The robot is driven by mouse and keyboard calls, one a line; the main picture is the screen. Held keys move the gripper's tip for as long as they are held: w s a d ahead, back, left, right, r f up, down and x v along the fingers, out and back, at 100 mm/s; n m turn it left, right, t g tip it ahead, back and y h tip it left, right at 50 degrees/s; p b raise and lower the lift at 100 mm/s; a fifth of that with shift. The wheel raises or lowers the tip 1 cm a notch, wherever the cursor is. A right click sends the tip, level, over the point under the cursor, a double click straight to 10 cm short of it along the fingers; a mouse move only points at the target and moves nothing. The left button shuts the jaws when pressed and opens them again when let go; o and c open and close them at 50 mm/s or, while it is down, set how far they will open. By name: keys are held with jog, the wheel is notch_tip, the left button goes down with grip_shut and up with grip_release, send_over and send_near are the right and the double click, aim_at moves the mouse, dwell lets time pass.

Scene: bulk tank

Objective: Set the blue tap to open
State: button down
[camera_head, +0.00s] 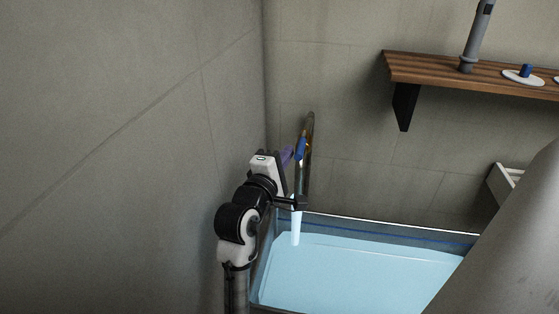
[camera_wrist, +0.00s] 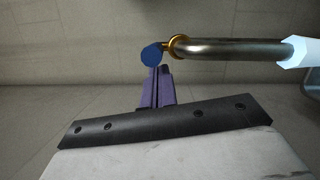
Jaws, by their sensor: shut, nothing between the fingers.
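The blue tap (camera_wrist: 152,54) sits on a brass collar at the bend of a curved metal spout; its round end shows in the wrist view. In the head view the blue tap (camera_head: 301,149) is near the top of the spout. A pale blue stream (camera_head: 296,226) runs from the spout into the tank (camera_head: 375,229). My gripper (camera_wrist: 159,70) has purple fingers, shut and empty, with the tips right at the blue tap's lower edge; I cannot tell whether they touch. In the head view my gripper (camera_head: 288,156) is just left of the tap.
A wooden shelf (camera_head: 480,77) on the back wall holds a grey cylinder (camera_head: 476,38) and a white disc with a blue knob (camera_head: 525,74). A white slatted object (camera_head: 505,180) is at the right. The left wall stands close to my arm.

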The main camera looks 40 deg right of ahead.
jog(key=shift+d, duration=0.1)
jog(key=shift+s+d+r+p, duration=0.1)
jog(key=shift+s+d+p, duration=0.45)
jog(key=shift+s+p, duration=0.3)
jog(key=shift+w, duration=0.15)
jog(key=shift+a, duration=0.1)
